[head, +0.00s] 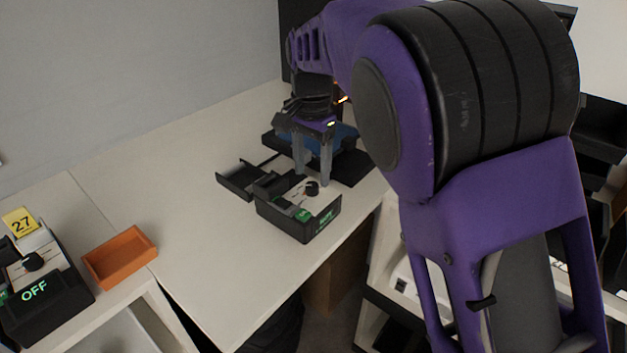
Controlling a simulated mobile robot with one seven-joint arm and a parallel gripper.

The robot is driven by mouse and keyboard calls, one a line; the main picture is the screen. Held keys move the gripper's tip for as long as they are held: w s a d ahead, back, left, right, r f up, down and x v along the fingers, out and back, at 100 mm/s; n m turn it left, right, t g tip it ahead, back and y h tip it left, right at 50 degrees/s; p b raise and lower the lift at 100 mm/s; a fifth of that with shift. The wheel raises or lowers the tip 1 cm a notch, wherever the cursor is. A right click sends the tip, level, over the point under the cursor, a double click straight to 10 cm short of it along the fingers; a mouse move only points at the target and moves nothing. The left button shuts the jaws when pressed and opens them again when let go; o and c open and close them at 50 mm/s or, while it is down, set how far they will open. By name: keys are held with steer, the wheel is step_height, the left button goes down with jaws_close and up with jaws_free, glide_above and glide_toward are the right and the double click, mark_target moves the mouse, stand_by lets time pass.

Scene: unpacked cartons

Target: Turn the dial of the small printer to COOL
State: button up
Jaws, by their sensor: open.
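A small black printer (299,220) with a pale top stands on the white table, its lid open at the back left. Its black dial (312,188) is on the top, and a green display (326,219) on its front is too small to read surely. My gripper (312,177) points down over the printer, open, with its two grey fingers apart just above and behind the dial. I cannot tell whether they touch it. A similar black device (48,309) at the left edge has a black dial and a display reading OFF.
An orange tray (120,257) lies near the left device, which has a yellow tag (20,222) marked 27. A blue and black object (347,145) stands behind the gripper. The white table (200,265) is clear between tray and printer. Shelving stands at right.

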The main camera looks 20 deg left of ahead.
mark_target(312, 185)
steer(key=shift+f, duration=1.55)
jaws_close()
